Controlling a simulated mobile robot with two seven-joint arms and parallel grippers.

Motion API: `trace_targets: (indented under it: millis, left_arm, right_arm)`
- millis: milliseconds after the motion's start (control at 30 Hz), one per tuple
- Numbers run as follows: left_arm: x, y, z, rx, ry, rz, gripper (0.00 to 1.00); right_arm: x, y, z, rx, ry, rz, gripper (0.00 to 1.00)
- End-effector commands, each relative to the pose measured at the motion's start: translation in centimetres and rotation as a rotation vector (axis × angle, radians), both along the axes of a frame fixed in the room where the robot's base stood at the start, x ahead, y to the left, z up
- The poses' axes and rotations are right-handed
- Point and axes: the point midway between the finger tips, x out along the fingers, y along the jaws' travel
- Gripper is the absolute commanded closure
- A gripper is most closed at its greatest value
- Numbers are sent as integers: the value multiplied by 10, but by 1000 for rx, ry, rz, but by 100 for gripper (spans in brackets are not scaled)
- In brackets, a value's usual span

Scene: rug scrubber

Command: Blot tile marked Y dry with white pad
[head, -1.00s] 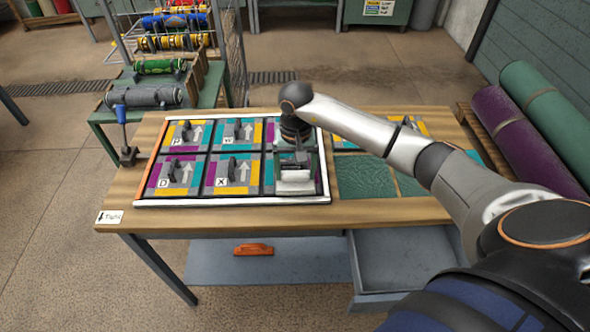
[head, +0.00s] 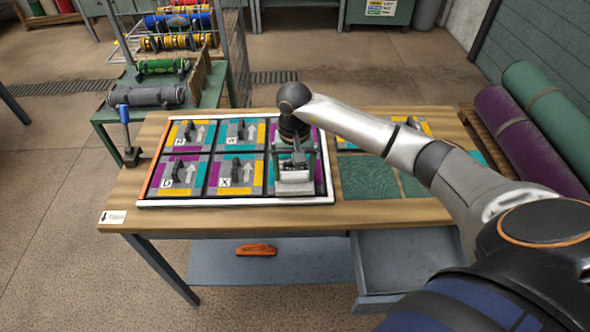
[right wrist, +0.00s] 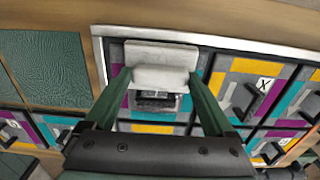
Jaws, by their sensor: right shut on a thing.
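My right gripper (head: 295,181) is over the near right tile of the white-framed tray (head: 235,202). It is shut on a white pad (right wrist: 161,78), which shows between the green fingers in the right wrist view. The pad is low over the tile, at its near side; I cannot tell whether it touches. The tile under it (right wrist: 150,128) has grey, teal, yellow and purple patches. Its letter is hidden by my gripper, so I cannot read a Y. Tiles marked D (head: 183,173) and X (head: 235,173) lie to its left. My left gripper is not in view.
Green textured panels (head: 368,177) lie right of the tray. An open grey drawer (head: 405,265) juts out below the table. A blue-handled tool (head: 126,135) stands at the table's left edge. Rolled rugs (head: 515,140) lie at the right.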

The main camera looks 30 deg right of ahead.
Motion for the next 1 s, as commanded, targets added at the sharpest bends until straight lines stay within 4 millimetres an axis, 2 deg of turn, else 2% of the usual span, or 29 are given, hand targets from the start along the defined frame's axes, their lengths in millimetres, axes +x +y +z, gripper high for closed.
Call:
trace_targets:
  millis: [767, 900, 1000]
  left_arm:
    - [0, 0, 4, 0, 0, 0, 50]
    - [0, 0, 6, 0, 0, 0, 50]
    - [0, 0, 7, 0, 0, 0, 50]
  right_arm:
    - [-1, 4, -1, 4, 0, -5, 82]
    - [-2, 4, 16, 3, -2, -6, 82]
    - [-2, 4, 17, 3, -1, -7, 82]
